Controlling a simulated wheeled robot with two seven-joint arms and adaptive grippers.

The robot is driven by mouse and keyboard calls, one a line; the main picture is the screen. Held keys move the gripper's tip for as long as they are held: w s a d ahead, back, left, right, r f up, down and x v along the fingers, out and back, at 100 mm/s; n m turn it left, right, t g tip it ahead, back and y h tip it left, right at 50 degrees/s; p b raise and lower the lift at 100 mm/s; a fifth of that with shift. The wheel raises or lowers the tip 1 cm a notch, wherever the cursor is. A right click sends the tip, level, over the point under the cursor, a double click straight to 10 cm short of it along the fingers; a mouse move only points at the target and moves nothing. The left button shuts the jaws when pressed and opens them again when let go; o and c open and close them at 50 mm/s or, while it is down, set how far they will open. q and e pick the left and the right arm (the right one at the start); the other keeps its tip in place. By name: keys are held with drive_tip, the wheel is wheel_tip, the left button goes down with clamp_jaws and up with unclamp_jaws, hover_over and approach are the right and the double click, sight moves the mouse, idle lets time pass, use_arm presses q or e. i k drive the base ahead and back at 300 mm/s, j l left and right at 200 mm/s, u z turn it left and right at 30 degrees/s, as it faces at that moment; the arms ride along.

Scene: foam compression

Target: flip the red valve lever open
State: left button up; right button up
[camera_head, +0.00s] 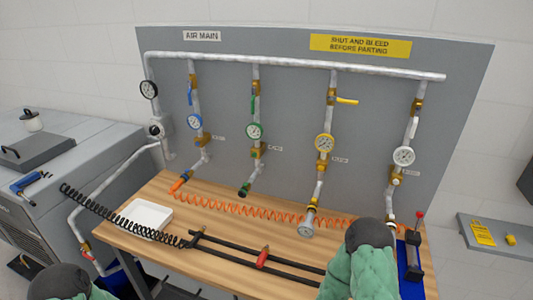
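A small red lever (87,249) shows at a valve low on the white pipe at the left, beside the bench. It is too small for me to tell its exact angle. A red piece (263,258) also sits across black rails on the bench, and a red knob (420,214) tops a black upright device at the right. Rounded dark and green parts of my two arms show at the bottom left and bottom right. No fingers of either gripper are visible.
A grey panel (225,80) carries pipe drops with gauges and blue, green, yellow and pale levers; the yellow lever (347,101) sticks out sideways. The wooden bench (215,222) holds a white tray (148,205), coiled hoses and rails. A grey cabinet (85,175) stands left, a shelf (500,262) right.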

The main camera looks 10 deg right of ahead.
sight(88, 257)
drive_tip(key=u, duration=1.25)
drive_tip(key=i+j, duration=1.6)
